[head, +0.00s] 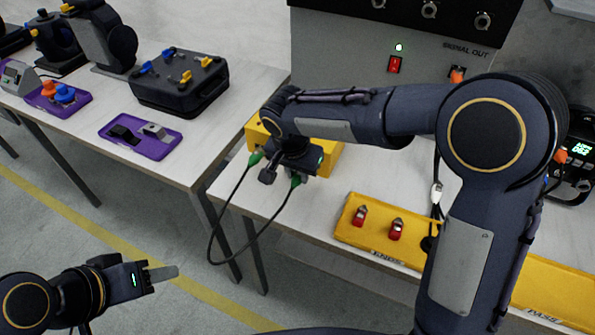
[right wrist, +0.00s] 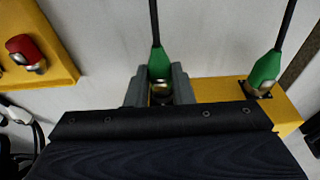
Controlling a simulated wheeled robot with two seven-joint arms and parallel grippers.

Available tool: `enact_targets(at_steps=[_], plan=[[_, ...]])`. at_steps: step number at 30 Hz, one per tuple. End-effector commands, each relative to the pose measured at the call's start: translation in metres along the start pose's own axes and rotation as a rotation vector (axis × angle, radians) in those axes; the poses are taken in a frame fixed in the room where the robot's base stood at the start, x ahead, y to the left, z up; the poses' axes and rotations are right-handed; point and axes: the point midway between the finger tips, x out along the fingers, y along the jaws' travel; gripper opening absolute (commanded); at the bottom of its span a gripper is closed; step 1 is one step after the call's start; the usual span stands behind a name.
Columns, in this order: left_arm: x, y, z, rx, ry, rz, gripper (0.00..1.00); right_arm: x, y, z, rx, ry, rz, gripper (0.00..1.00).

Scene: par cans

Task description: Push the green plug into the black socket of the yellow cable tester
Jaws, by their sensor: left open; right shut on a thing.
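The yellow cable tester (head: 328,160) is a box near the left end of the right-hand table, partly hidden by my right arm. My right gripper (right wrist: 160,92) is shut on a green plug (right wrist: 159,63), also visible in the head view (head: 295,181). Its metal tip is between the fingers, beside the tester (right wrist: 212,90); I cannot tell whether it touches a socket. A second green plug (right wrist: 265,68) is at a black socket (right wrist: 257,90) of the tester. A black cable joins both plugs. My left gripper (head: 162,273) is open and empty, low over the floor.
A yellow board (head: 350,233) with red connectors (head: 396,229) lies right of the tester. A grey panel (head: 340,60) with a red switch stands behind. The left table holds a black case (head: 180,90) and a purple tray (head: 158,148). A gap separates the tables.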

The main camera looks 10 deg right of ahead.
Motion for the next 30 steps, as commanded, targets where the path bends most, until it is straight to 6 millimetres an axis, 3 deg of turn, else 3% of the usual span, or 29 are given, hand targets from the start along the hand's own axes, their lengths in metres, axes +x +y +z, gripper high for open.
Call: enact_targets(at_steps=[30], plan=[[-0.002, 0.001, -0.001, 0.000, 0.000, 0.000, 0.46, 0.002, 0.000, -0.013, 0.000, 0.000, -0.001, 0.00]])
